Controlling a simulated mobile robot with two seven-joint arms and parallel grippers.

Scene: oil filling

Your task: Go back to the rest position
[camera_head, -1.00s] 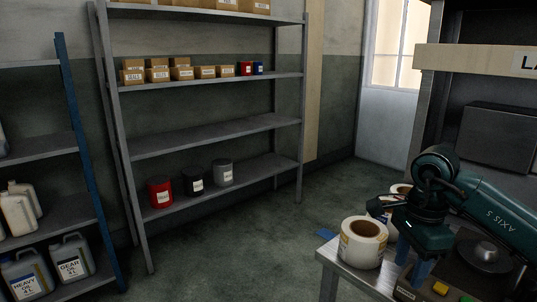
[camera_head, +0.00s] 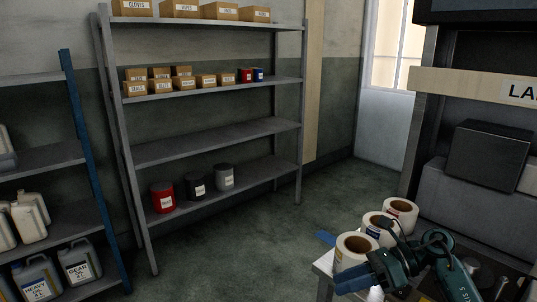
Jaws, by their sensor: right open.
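My right arm (camera_head: 452,274) comes in at the lower right, over the small metal table. Its gripper (camera_head: 360,276) has blue fingers, stands open and points left, in front of the nearest label roll. I see nothing held between its fingers. My left gripper is not in view.
Three white label rolls stand in a row: the nearest (camera_head: 346,262), the middle one (camera_head: 372,233) and the far one (camera_head: 401,228). The table (camera_head: 322,266) shows its left edge. A grey shelf (camera_head: 215,143) with cans and boxes stands behind; oil jugs (camera_head: 77,264) fill the left shelf. The floor (camera_head: 265,240) between is mostly clear.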

